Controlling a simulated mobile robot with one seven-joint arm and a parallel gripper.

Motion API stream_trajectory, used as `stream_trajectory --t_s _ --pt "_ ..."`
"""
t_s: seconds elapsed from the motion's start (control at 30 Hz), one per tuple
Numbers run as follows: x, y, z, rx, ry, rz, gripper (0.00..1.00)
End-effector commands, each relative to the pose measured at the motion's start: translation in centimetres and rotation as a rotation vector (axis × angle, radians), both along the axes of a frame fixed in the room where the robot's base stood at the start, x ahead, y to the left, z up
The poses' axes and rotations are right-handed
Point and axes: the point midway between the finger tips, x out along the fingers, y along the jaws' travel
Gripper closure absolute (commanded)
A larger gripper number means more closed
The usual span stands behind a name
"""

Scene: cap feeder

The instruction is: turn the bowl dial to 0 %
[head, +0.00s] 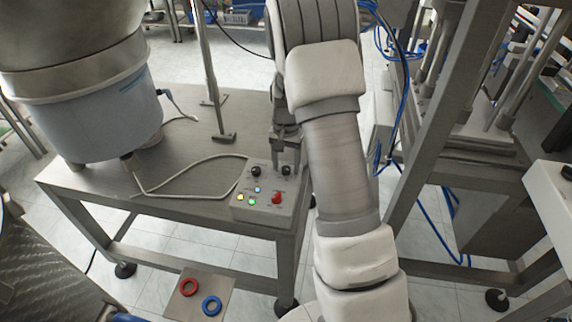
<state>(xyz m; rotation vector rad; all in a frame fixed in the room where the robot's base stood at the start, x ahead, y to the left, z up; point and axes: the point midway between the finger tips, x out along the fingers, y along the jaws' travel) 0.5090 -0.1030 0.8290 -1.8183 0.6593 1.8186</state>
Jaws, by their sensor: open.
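A grey control box (261,213) sits on the front right corner of the steel table. Two small black dials stand on its top face, a left dial (256,171) and a right dial (286,170). Their labels and pointer settings are too small to read, so I cannot tell which is the bowl dial. My gripper (287,156) points down just behind and above the right dial. It is open, though the gap between its fingers is hard to make out. Whether a finger touches the dial cannot be told. My arm covers the area right of the box.
The box also carries a red knob (277,198) and lit blue, yellow and green buttons. A cable loops across the table (190,208) left of the box. The large feeder bowl unit (105,115) stands at left, a thin post (207,60) behind. A steel frame (425,130) stands right.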

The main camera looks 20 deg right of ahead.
Motion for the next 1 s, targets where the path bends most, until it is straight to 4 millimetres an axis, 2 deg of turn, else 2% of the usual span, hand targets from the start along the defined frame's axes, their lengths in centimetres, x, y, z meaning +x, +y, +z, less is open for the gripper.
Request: stream_trajectory --t_s 0.2,0.53,1.0 --pt "0.0 0.01 0.01 0.0 0.0 0.0 0.39" --pt "0.01 0.02 0.04 0.0 0.0 0.0 0.98" --pt "0.03 0.03 0.07 0.001 -0.001 0.051 1.0"
